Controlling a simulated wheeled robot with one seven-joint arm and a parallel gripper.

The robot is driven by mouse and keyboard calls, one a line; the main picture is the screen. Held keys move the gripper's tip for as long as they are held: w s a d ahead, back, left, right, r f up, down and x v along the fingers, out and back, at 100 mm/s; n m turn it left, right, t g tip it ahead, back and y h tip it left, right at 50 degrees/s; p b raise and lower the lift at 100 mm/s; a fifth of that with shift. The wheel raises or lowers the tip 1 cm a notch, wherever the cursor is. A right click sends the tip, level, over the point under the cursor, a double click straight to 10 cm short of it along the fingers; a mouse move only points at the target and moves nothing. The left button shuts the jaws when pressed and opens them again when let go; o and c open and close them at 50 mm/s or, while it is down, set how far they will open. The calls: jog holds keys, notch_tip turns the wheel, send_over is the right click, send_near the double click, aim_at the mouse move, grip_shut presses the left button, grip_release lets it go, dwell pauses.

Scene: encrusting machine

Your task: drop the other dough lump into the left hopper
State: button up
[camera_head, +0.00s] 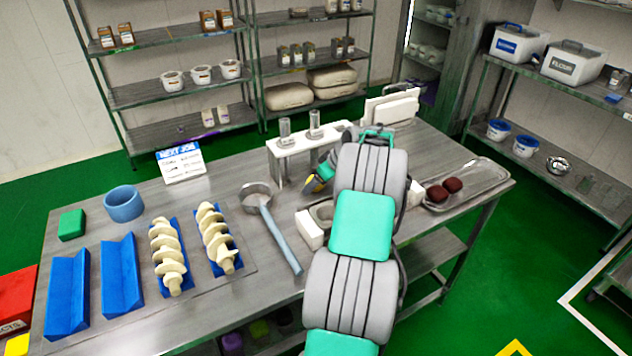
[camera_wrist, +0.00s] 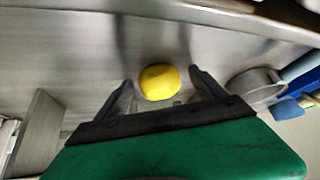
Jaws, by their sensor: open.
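In the wrist view a smooth yellow lump (camera_wrist: 159,82) lies between the two finger tips of my gripper (camera_wrist: 161,79). The fingers are spread, with a gap on both sides of the lump. In the head view my gripper (camera_head: 319,181) is low beside a pale stand, mostly hidden by my arm; a small yellow patch shows there. Two clear upright tubes, the left one (camera_head: 285,130) and the right one (camera_head: 315,123), stand on top of the pale stand (camera_head: 295,148); they may be the hoppers.
A round metal strainer (camera_head: 256,196) with a blue-grey handle lies left of my arm. Cream augers (camera_head: 166,256) rest in blue holders farther left. A blue ring (camera_head: 124,204), a green block (camera_head: 72,225) and a NEXT JOB sign (camera_head: 181,163) stand on the table. White blocks (camera_head: 310,229) flank my arm.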

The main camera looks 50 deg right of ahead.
jog(key=shift+r, duration=0.15)
jog(key=c, duration=1.7)
